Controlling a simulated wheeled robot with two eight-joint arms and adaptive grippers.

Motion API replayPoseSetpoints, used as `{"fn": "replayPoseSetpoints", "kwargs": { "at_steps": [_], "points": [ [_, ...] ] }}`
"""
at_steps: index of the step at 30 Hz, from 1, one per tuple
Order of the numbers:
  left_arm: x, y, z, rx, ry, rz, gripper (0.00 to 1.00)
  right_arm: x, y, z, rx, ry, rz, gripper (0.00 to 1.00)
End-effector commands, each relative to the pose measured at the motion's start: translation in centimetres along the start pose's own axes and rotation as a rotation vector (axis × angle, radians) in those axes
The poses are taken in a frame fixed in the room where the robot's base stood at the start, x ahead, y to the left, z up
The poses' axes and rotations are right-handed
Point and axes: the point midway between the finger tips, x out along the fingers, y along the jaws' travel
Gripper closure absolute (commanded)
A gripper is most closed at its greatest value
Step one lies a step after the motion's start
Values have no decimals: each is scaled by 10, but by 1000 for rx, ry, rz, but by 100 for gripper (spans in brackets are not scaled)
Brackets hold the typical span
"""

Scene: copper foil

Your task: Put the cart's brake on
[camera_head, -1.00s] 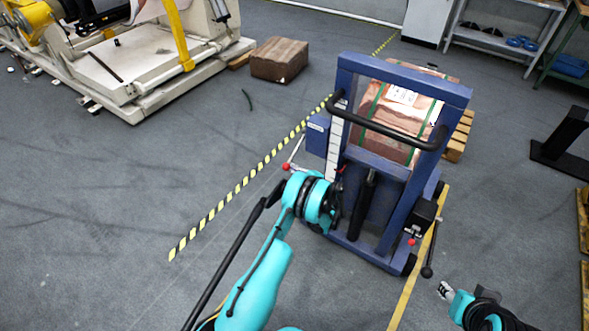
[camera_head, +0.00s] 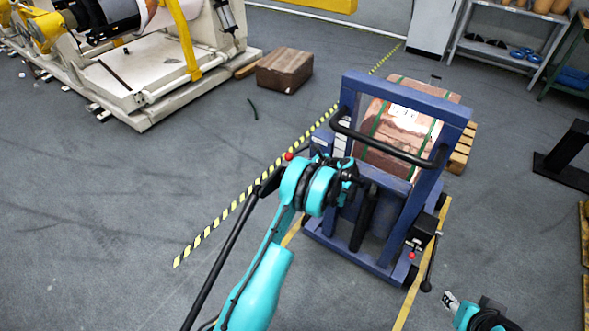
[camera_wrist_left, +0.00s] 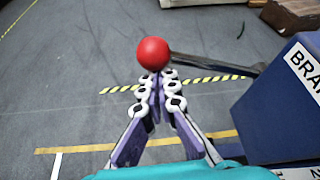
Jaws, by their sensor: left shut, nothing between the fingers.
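The cart (camera_head: 362,82) is a blue frame with a black push handle (camera_head: 385,142). A blue box on its left side carries a label reading "BRA…" in the left wrist view (camera_wrist_left: 275,115). A dark lever (camera_wrist_left: 215,64) runs left from the box to a red ball knob (camera_wrist_left: 152,54); the knob also shows in the head view (camera_head: 289,156). My left gripper (camera_wrist_left: 158,78) is shut and empty, its fingertips at the underside of the knob; contact is unclear. In the head view its wrist hides the fingers. My right gripper (camera_head: 450,302) is low right, its fingers too small to read.
A strapped copper-coloured load (camera_head: 400,125) stands behind the cart's frame. A black box with a second red knob (camera_head: 412,255) and a dark lever (camera_head: 430,265) is on the cart's right. A brown block (camera_head: 285,70) and white machine (camera_head: 135,80) stand back left.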

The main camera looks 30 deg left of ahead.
Motion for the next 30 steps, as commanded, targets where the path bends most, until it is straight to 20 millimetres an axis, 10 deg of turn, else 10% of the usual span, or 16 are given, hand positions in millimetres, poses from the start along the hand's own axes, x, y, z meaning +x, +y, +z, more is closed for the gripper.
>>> {"fn": "replayPoseSetpoints", "kwargs": {
  "at_steps": [30],
  "points": [
    [-21, -28, 46, 211, -5, 98, 100, -9, 0, -6, 0, 0, 0, 60]
  ]
}}
